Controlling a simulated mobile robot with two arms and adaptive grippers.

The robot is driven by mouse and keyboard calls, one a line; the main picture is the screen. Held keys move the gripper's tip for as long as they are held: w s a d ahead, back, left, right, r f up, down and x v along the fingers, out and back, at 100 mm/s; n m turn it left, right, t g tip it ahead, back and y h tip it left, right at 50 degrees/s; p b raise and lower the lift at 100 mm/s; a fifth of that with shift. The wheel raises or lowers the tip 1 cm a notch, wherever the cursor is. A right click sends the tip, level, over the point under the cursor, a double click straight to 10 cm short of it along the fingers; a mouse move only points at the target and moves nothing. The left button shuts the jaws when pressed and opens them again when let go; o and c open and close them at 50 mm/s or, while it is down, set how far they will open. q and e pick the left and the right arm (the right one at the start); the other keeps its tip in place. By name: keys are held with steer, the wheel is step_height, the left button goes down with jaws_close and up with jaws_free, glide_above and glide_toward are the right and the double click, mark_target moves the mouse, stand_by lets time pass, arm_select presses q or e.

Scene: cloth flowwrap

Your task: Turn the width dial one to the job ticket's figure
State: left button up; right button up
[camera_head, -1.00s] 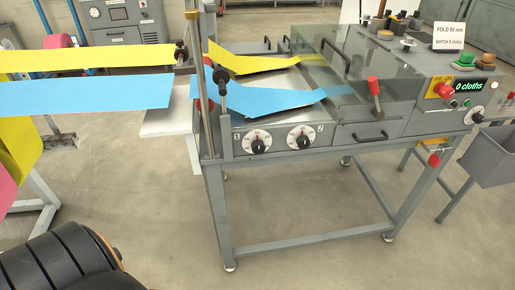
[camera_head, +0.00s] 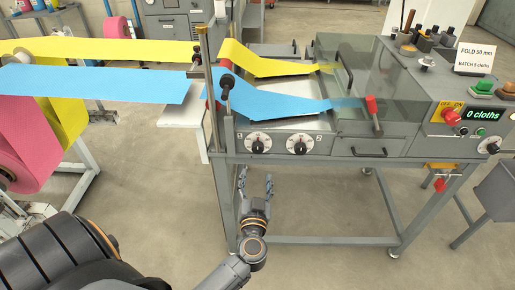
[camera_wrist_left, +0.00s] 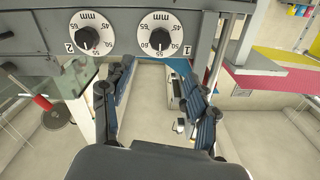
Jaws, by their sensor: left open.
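Width dial one (camera_head: 258,143) is a white round scale with a black knob, on the machine's front panel left of dial two (camera_head: 299,144). In the left wrist view the picture is upside down, with dial one (camera_wrist_left: 160,35) on the right and dial two (camera_wrist_left: 91,33) on the left. Dial one's pointer seems to be near 55. The job ticket (camera_head: 474,57) reads FOLD 50 mm, with a batch line below. My left gripper (camera_head: 256,178) is open and empty, below dial one and apart from it. My right gripper is not in view.
A blue web (camera_head: 95,84) and a yellow web (camera_head: 120,52) run into the machine from the left. An upright post (camera_head: 211,95) stands just left of the dials. A red-knobbed lever (camera_head: 373,112) and a drawer handle are to the right. The display (camera_head: 483,115) shows 0 cloths.

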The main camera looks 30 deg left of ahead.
arm_select(q)
glide_toward(258, 149)
steer(key=x, duration=1)
steer(key=shift+w+f, duration=0.1)
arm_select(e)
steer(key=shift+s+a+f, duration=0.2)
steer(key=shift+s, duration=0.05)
arm_select(q)
steer(key=c, duration=1.2)
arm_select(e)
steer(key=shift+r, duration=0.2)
